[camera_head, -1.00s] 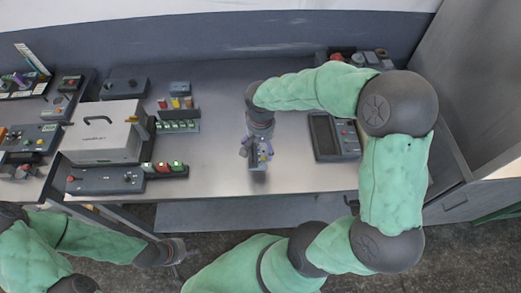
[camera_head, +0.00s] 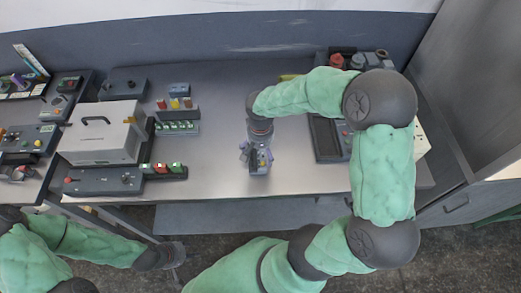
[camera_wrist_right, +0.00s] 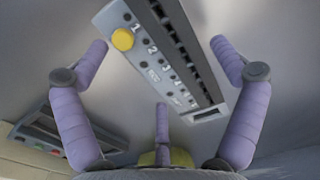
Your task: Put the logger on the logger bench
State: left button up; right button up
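The device that I take for the logger is a grey slab with a yellow button, numbered channels, a "REC" label and a row of dark slots; it fills the upper middle of the right wrist view (camera_wrist_right: 160,52). In the head view it shows small near the table's front edge (camera_head: 259,169), mostly covered by my right gripper (camera_head: 257,152). The purple fingers (camera_wrist_right: 160,48) of my right gripper are spread open on either side of it, without visible contact. My left gripper (camera_head: 178,263) is low at the left, off the table; its fingers are too small to judge. I cannot tell which surface is the logger bench.
A light box with a handle (camera_head: 100,140), a dark control panel (camera_head: 105,181) and small racks (camera_head: 178,127) stand left on the table. A dark device with a screen (camera_head: 326,138) stands right, partly behind my arm. The table's middle is mostly clear. Another equipment table (camera_head: 48,115) adjoins at left.

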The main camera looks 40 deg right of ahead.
aim_at(260, 153)
jog(key=shift+r, duration=0.1)
jog(key=shift+r, duration=0.15)
notch_tip(260, 153, up, 12)
jog(key=p, duration=0.2)
jog(key=shift+p, duration=0.4)
dwell(0.5)
